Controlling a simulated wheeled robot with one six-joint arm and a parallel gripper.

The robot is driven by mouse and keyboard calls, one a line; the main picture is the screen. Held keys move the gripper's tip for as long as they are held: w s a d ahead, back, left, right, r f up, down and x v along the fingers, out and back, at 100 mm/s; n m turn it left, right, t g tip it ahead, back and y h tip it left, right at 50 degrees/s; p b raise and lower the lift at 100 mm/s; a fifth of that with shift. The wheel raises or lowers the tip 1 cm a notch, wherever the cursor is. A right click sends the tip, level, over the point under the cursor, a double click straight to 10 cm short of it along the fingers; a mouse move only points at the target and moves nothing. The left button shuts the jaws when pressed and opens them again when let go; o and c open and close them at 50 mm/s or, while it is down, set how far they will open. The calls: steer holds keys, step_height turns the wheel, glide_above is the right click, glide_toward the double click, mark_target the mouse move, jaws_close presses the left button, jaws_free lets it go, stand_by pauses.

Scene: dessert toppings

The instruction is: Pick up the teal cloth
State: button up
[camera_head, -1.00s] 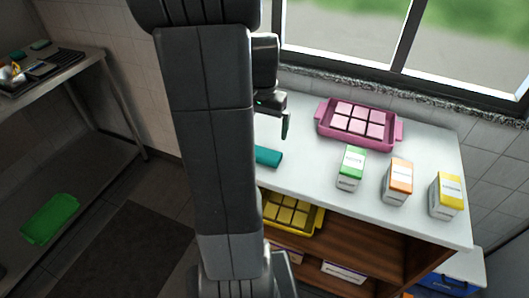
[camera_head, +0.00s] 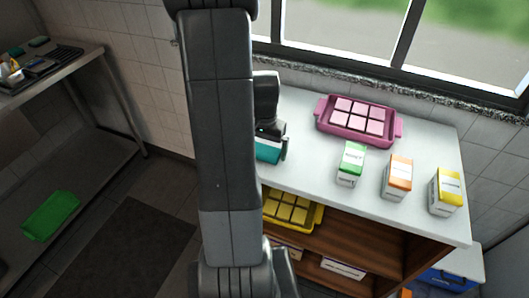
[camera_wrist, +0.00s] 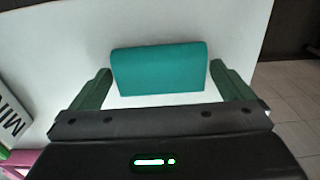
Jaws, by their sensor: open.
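The teal cloth (camera_wrist: 158,68) lies folded on the white counter, and in the wrist view it sits between the two green fingers of my gripper (camera_wrist: 160,82). The fingers are apart, with a narrow gap showing on each side of the cloth. In the head view the cloth (camera_head: 268,151) shows at the counter's left part, partly hidden by my arm and gripper (camera_head: 273,150). My gripper is open and low over the cloth. I cannot tell how far the fingertips are above the counter.
On the white counter (camera_head: 310,170) stand a pink tray (camera_head: 325,126) with pink squares and green (camera_head: 351,164), orange (camera_head: 397,178) and yellow (camera_head: 445,192) cartons. A yellow tray (camera_head: 317,219) is on the shelf below. A metal table (camera_head: 85,65) holds items at left.

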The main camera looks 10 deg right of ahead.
mark_target(265, 150)
steer(key=shift+c, duration=0.2)
steer(key=c, duration=0.8)
step_height(265, 150, up, 10)
steer(key=shift+r, duration=0.1)
steer(key=shift+o, duration=0.9)
steer(key=shift+c, duration=0.3)
